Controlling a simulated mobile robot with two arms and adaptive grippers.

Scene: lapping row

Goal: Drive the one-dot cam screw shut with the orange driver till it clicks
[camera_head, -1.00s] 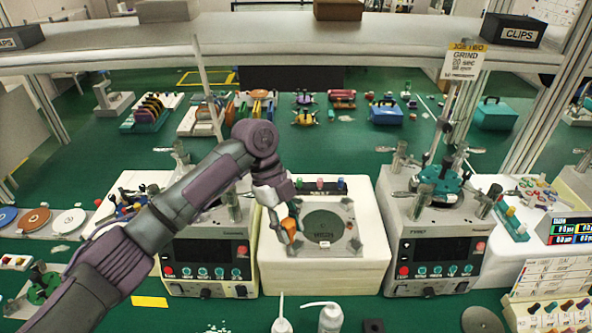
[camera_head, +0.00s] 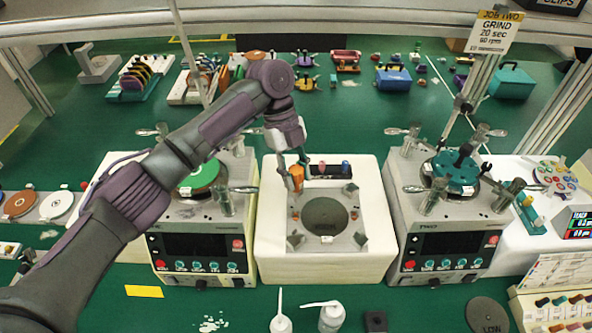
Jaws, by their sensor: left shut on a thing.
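My left gripper (camera_head: 292,163) is shut on the orange driver (camera_head: 296,178), which is roughly upright over the far left corner of the square grey plate (camera_head: 350,216). I cannot tell whether the driver's tip touches a screw. The plate has a dark round disc (camera_head: 325,213) in its middle and sits in a white block (camera_head: 272,255). Small fittings show at the plate's near left corner (camera_head: 297,239) and near right corner (camera_head: 360,238). Their dots are too small to read, so I cannot tell which is the one-dot cam screw. My right gripper is out of view.
A dark rack (camera_head: 330,170) with coloured driver handles stands behind the plate. Lapping machines flank the block, on the left (camera_head: 200,250) and right (camera_head: 440,250). White bottles (camera_head: 331,318) stand in front. Posts and handles rise from both machines.

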